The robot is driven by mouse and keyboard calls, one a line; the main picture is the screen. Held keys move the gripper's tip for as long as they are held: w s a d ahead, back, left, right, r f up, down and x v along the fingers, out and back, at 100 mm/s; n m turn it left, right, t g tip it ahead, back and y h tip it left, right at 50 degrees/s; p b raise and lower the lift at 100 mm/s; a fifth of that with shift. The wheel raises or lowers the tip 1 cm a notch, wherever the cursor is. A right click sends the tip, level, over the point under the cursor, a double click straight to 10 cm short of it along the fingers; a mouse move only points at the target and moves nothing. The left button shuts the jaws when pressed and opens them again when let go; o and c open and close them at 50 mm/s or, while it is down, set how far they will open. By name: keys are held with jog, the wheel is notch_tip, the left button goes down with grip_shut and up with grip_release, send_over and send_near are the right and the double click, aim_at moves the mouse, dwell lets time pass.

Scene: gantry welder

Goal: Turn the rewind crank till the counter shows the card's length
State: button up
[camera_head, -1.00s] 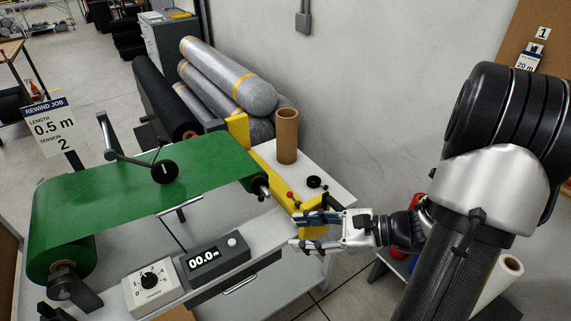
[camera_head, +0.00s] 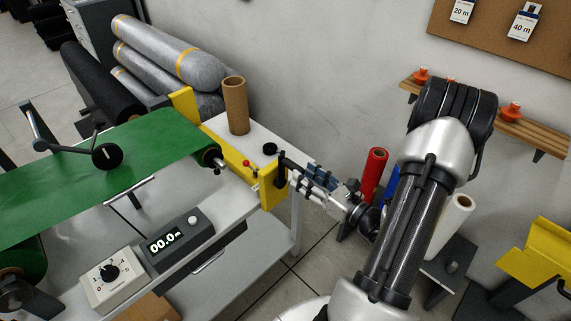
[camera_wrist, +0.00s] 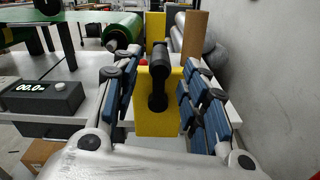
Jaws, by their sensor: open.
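The rewind crank shows as a black handle (camera_wrist: 160,65) on a black arm in the wrist view, in front of the yellow end bracket (camera_wrist: 155,122). In the head view the crank handle (camera_head: 284,161) stands at the bracket's right side. My gripper (camera_head: 305,172) is open, with its blue-padded fingers (camera_wrist: 155,95) on either side of the crank; I cannot tell whether they touch it. The counter (camera_head: 165,240) reads 00.0 m. The tension dial box (camera_head: 108,277) sits left of it. The job card is out of view now; earlier it read length 0.5 m, tension 2.
A green sheet (camera_head: 95,172) spans the bench rollers. A cardboard tube (camera_head: 236,105) stands on the bench beside the wall. A red roll (camera_head: 373,172) and a white roll (camera_head: 455,214) stand right of the bench. A wooden shelf (camera_head: 480,112) is on the wall.

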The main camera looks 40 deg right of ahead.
aim_at(283, 160)
jog(key=w, duration=0.2)
jog(key=w+b, duration=0.1)
jog(key=w, duration=0.5)
jog(key=shift+w+a, duration=0.25)
jog(key=shift+a, duration=0.1)
jog(key=shift+c, duration=0.5)
grip_shut()
